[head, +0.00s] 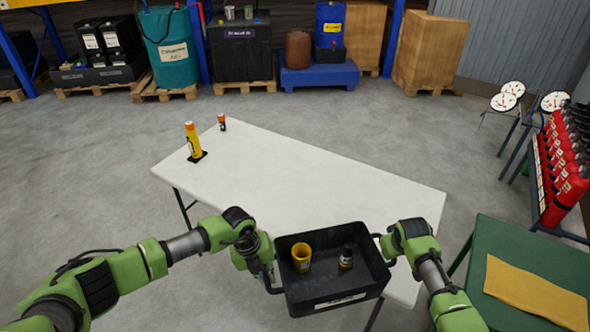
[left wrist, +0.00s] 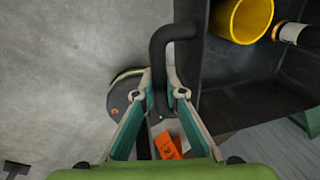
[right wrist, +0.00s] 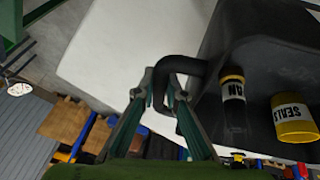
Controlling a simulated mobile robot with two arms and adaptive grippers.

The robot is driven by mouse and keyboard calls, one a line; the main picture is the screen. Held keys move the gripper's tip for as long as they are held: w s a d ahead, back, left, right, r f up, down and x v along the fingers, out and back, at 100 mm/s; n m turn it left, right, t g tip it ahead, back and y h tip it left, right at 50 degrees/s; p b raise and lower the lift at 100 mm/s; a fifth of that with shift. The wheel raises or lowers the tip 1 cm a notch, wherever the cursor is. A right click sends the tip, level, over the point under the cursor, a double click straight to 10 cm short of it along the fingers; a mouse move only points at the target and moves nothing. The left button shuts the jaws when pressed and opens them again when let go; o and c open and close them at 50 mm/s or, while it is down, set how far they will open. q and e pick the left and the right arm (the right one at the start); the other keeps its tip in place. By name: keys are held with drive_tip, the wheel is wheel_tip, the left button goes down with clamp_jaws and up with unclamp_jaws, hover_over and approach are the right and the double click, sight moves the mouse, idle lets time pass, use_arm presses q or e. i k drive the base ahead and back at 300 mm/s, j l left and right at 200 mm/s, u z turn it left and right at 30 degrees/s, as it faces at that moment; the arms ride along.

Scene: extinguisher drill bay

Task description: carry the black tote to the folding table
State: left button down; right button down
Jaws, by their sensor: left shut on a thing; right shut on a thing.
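The black tote (head: 335,302) is at the lower middle of the head view, over the near edge of the white folding table (head: 330,180). It holds a yellow cup (head: 301,258) and a dark bottle (head: 346,257), both upright. My left gripper (head: 266,272) is shut on the tote's left handle (left wrist: 158,60). My right gripper (head: 384,246) is shut on its right handle (right wrist: 180,64). The tote looks roughly level. I cannot tell whether its underside touches the table.
A yellow-orange cylinder (head: 193,141) on a black base and a small orange-and-black item (head: 222,122) stand at the table's far left end. The middle of the tabletop is clear. A green table (head: 510,250) with a yellow cloth (head: 535,293) and red extinguishers (head: 565,160) are at right.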

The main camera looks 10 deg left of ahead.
sight(336, 208)
drive_tip(key=i, duration=1.2)
